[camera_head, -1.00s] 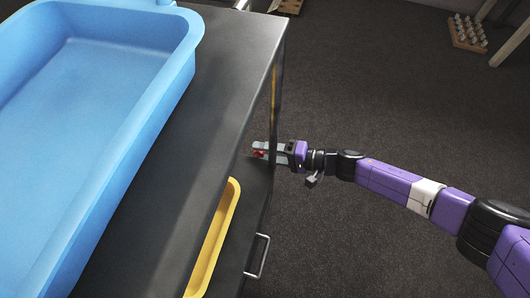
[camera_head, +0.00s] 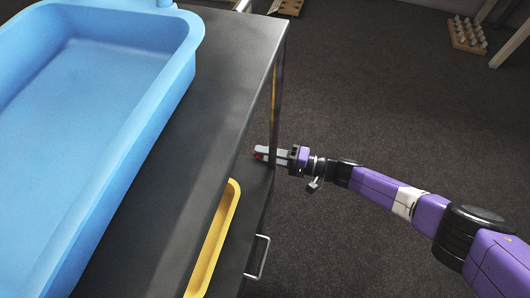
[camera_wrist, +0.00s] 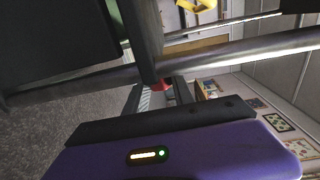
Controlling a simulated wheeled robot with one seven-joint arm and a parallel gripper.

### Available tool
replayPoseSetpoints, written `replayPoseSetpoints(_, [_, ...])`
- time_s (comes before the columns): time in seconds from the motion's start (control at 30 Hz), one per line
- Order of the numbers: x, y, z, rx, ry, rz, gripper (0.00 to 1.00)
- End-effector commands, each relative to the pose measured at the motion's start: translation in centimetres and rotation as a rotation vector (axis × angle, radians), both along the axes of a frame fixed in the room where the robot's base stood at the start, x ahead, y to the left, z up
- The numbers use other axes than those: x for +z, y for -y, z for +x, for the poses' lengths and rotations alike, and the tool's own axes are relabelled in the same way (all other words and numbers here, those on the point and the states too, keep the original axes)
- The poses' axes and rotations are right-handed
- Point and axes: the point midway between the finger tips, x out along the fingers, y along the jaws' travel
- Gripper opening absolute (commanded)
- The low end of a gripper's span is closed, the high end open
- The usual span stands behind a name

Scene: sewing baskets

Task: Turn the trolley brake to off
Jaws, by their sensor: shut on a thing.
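The trolley (camera_head: 215,110) is a dark metal frame on the left of the head view, with a top shelf and a lower shelf. A small red part (camera_head: 257,153), which looks like the brake's knob or lever, shows at the trolley's side near a corner post. My gripper (camera_head: 265,153) reaches in from the right and is shut on this red part. In the wrist view the red part (camera_wrist: 163,86) sits between the fingertips (camera_wrist: 156,92), beside a dark post. Most of it is hidden by the fingers and post, and its setting cannot be read.
A large blue tub (camera_head: 185,60) stands on the trolley's top. A yellow tray (camera_head: 222,225) lies on the lower shelf, with a metal handle (camera_head: 262,258) beside it. A rack of small pale items (camera_head: 468,35) is far back right. The floor right of the trolley is clear.

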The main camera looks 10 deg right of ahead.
Motion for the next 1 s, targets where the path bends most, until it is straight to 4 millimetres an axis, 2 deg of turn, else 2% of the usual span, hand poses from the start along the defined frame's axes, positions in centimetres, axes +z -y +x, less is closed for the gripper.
replayPoseSetpoints(0.23, [-0.39, -0.11, -0.04, -0.004, 0.028, 0.074, 0.0])
replayPoseSetpoints(0.63, [-0.3, 0.08, -0.05, -0.007, 0.04, 0.09, 0.0])
replayPoseSetpoints(0.67, [-0.3, 0.08, -0.05, -0.007, 0.039, 0.089, 0.32])
replayPoseSetpoints(0.77, [-0.28, 0.08, -0.05, -0.006, 0.04, 0.09, 0.52])
replayPoseSetpoints(1.0, [-0.21, 0.07, -0.04, -0.006, 0.04, 0.091, 0.52])
